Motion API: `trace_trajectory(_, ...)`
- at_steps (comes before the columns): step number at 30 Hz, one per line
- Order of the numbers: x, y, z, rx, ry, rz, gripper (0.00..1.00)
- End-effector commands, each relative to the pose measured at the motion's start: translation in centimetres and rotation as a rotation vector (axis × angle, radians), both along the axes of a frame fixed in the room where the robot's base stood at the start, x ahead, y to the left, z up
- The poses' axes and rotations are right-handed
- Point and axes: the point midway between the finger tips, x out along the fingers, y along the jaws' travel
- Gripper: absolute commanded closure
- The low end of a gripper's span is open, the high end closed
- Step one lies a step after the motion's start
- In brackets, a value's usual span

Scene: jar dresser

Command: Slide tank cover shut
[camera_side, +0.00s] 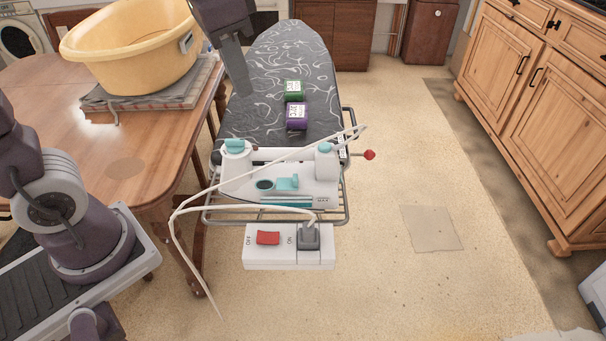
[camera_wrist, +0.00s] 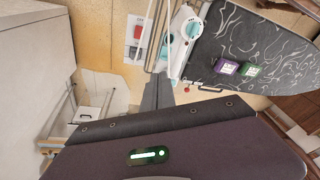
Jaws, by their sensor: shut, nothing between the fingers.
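The white and teal iron unit (camera_side: 315,187) sits at the near end of the ironing board (camera_side: 275,55). On its top, a small teal slider (camera_side: 288,183), which looks like the tank cover, lies to the right of a dark round opening (camera_side: 264,185). The opening appears uncovered. In the wrist view the iron unit (camera_wrist: 184,38) is at the top centre, and its slider is too small to make out. My gripper (camera_side: 245,92) is shut and empty, above the board's left side and behind the iron unit. It also shows in the wrist view (camera_wrist: 157,80).
A green box (camera_side: 294,90) and a purple box (camera_side: 297,116) stand on the board. A white cord (camera_side: 290,155) loops over the iron unit. A red-knobbed lever (camera_side: 369,155) sticks out right. A switch block (camera_side: 288,259) is in front. A table with a yellow tub (camera_side: 130,50) stands left.

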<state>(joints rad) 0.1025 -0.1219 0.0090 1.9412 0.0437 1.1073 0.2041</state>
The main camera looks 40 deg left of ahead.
Motion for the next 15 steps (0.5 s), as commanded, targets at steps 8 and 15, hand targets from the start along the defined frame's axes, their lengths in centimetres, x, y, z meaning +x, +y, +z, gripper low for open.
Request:
trace_trajectory(8,13.7,-4.7,-10.1,0.124,0.321,-0.334,1.0)
trace_trajectory(15,16.3,-6.5,-16.3,0.164,0.429,-0.455,1.0)
